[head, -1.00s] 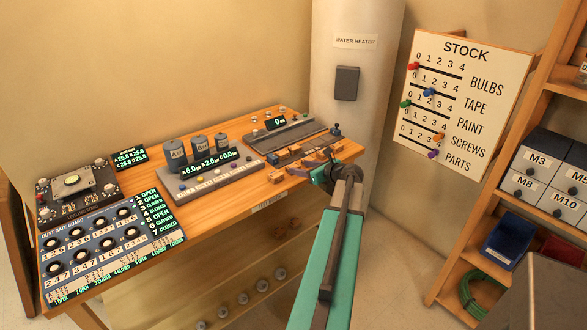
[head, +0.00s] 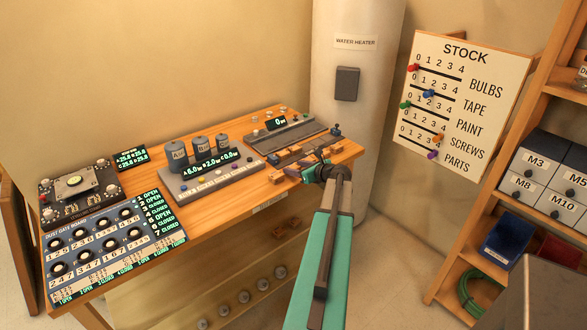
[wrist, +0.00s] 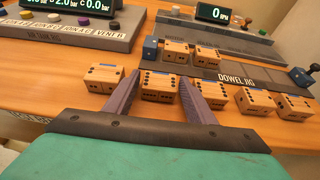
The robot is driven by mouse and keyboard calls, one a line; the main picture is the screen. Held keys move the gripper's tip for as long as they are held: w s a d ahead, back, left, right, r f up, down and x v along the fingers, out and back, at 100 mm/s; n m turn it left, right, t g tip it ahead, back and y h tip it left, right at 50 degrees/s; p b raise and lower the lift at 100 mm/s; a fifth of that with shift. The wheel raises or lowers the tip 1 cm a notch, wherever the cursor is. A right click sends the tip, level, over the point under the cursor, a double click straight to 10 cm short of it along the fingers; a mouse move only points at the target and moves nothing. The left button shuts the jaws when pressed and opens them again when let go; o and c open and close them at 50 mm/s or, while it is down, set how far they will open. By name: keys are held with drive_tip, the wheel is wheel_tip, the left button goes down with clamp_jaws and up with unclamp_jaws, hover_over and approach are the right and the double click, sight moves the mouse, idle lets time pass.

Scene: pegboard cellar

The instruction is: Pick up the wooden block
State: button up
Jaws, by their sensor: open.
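Several light wooden blocks with dark dots lie on the bench. In the wrist view one wooden block (wrist: 158,88) sits between the two fingers of my gripper (wrist: 159,78). The fingers are open, one on each side of it; I cannot tell whether either touches it. Another block (wrist: 103,78) stands just left of the left finger, and one (wrist: 210,95) stands just right of the right finger. More blocks (wrist: 255,100) continue to the right. In the head view my gripper (head: 311,173) is at the bench's front right, partly hiding the blocks.
The dowel jig (wrist: 245,78) lies behind the row, with two blocks (wrist: 176,53) at its left end. The bench's front edge (head: 270,205) is close to my arm.

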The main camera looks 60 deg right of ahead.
sight(294, 167)
drive_tip(key=shift+w+d+f, duration=0.15)
drive_tip(key=shift+w+f, duration=0.15)
drive_tip(key=shift+w, duration=0.3)
drive_tip(key=shift+c, duration=0.3)
drive_tip(key=c, duration=0.7)
drive_tip(key=shift+c, duration=0.2)
drive_tip(key=shift+r, duration=0.15)
drive_tip(key=shift+r, duration=0.7)
drive_tip(key=shift+r+b, duration=0.55)
drive_tip(key=shift+r, duration=0.35)
drive_tip(key=s+a+b, duration=0.1)
drive_tip(key=s, duration=0.7)
drive_tip(key=s+a+r+b, duration=0.1)
drive_tip(key=s+a+b, duration=0.1)
drive_tip(key=s, duration=0.5)
drive_tip(key=shift+s+r, duration=0.3)
drive_tip(key=shift+s, duration=0.1)
